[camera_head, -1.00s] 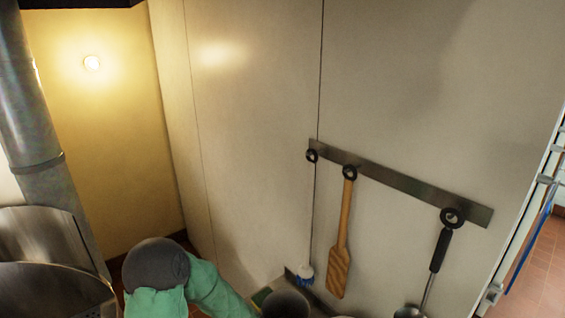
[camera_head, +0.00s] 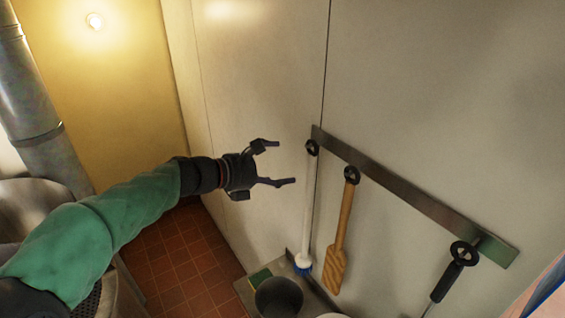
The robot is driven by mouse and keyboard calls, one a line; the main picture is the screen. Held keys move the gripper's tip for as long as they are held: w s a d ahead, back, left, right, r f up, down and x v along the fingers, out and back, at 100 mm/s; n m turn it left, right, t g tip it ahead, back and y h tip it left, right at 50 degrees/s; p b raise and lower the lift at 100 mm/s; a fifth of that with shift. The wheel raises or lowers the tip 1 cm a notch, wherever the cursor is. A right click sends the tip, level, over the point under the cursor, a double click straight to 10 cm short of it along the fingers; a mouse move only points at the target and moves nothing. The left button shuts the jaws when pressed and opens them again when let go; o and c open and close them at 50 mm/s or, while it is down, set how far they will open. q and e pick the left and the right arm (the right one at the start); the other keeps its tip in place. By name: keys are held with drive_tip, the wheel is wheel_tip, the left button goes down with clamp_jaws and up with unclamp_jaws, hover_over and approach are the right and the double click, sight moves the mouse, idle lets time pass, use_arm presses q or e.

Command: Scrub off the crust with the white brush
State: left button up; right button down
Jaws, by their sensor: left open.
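The white brush (camera_head: 307,210) hangs upright by a black ring at the left end of a metal rail on the wall. No crust can be made out. My right gripper is not in view.
The metal rail (camera_head: 420,203) also holds a wooden paddle (camera_head: 341,235) and a black-handled utensil (camera_head: 451,275). A large metal kettle (camera_head: 38,205) stands at left.

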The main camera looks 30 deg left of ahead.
sight(308, 164)
use_arm(q)
drive_tip(key=b+x, duration=0.1)
drive_tip(key=x, duration=1)
drive_tip(key=shift+w+b, duration=0.15)
drive_tip(key=shift+b, duration=0.2)
drive_tip(key=shift+f, duration=0.15)
clamp_jaws()
drive_tip(key=shift+r, duration=0.3)
drive_tip(key=shift+a+r+p, duration=0.1)
drive_tip(key=shift+r+p, duration=0.25)
drive_tip(key=shift+p, duration=0.2)
